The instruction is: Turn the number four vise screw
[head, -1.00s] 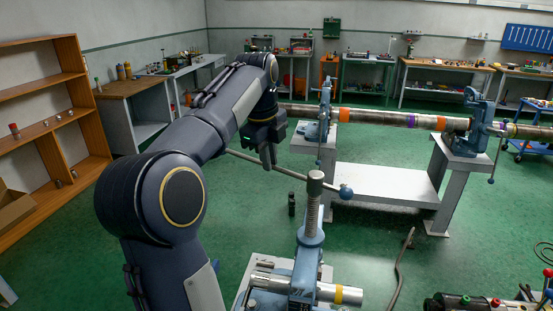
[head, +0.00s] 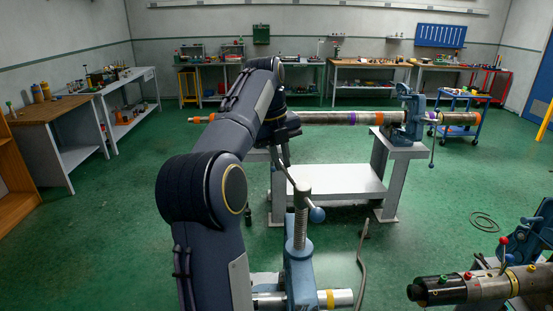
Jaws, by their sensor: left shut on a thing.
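The near vise stands at the bottom centre, with a threaded vise screw (head: 300,222) upright above its blue frame (head: 300,272). A bar handle (head: 301,188) crosses the screw's top and ends in a blue ball (head: 317,214) at the near right. My left gripper (head: 284,158) is shut on the far part of this handle, beyond the screw; its fingers are small and partly hidden by my arm. I see no number on the vise. A silver pipe with a yellow band (head: 331,299) lies in the vise. My right gripper is not in view.
Another blue vise (head: 414,116) holds a long pipe (head: 330,118) on a white stand (head: 335,182) behind. A dark machine with a pipe (head: 450,289) is at the lower right. A hose (head: 362,262) stands near the vise. Green floor (head: 425,225) is open between them.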

